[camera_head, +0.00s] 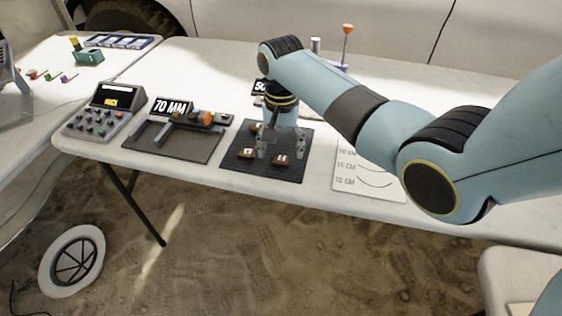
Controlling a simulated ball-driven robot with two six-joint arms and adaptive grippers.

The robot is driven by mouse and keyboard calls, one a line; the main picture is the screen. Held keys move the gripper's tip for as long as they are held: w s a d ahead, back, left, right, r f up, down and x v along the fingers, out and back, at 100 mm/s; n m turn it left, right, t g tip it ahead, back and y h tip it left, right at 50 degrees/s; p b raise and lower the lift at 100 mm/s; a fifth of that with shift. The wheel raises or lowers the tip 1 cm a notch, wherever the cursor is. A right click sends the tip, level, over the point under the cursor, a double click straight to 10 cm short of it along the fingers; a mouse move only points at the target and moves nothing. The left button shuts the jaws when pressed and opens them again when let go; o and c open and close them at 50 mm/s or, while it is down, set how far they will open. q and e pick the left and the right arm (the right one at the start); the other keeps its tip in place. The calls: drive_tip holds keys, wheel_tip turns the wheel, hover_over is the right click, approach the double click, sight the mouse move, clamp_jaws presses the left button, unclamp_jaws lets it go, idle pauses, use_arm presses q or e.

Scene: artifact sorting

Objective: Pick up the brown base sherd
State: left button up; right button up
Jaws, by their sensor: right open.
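Several small brown sherds lie on a dark square mat (243,176) on the white table. One brown sherd (282,160) with a pale label lies near the mat's front, just below my right gripper. Another brown sherd (246,154) lies to its left, beside the gripper's left finger. A third brown sherd (257,127) lies farther back, partly hidden. I cannot tell which is the base sherd. My right gripper (281,152) points down over the mat, open, with no sherd visibly held. My left gripper is not in view.
A measuring device (178,128) with a "70 MM" display stands left of the mat. A keypad box (105,112) is farther left. A white printed chart (366,180) lies right of the mat.

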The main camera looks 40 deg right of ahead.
sight(280, 161)
wheel_tip(280, 161, down, 4)
drive_tip(key=shift+w+f+b, duration=0.1)
drive_tip(key=shift+f+b, duration=0.15)
drive_tip(key=shift+b, duration=0.15)
drive_tip(key=c, duration=1)
